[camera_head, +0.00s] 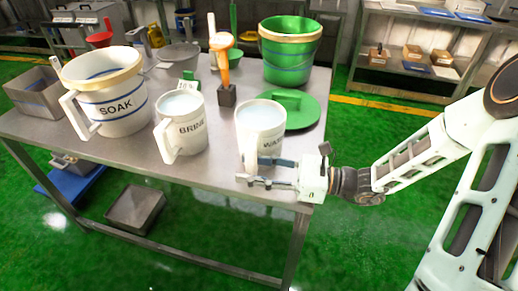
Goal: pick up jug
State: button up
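Three white vessels with handles stand on the steel table (220,184). The jug marked "WA…" (262,120) is at the right, upright; its remaining letters are hard to read. The jug marked "BRINE" (181,121) stands left of it. The large tan-rimmed one marked "SOAK" (112,102) is farther left. My gripper (243,172) reaches in from the right, low in front of the "WA…" jug. Its two fingers are apart and point left, near the lower end of that jug's handle. I cannot tell whether the handle is between them or touched.
Behind the "WA…" jug are a green lid (300,112) and a green bucket (289,60). An orange-handled tool (221,62) stands in a dark block between the jugs. A grey bin (36,95) is at the far left. The table's front strip is mostly clear.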

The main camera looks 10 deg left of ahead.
jog(key=shift+c, duration=0.6)
grip_shut()
jog(key=shift+r, duration=0.15)
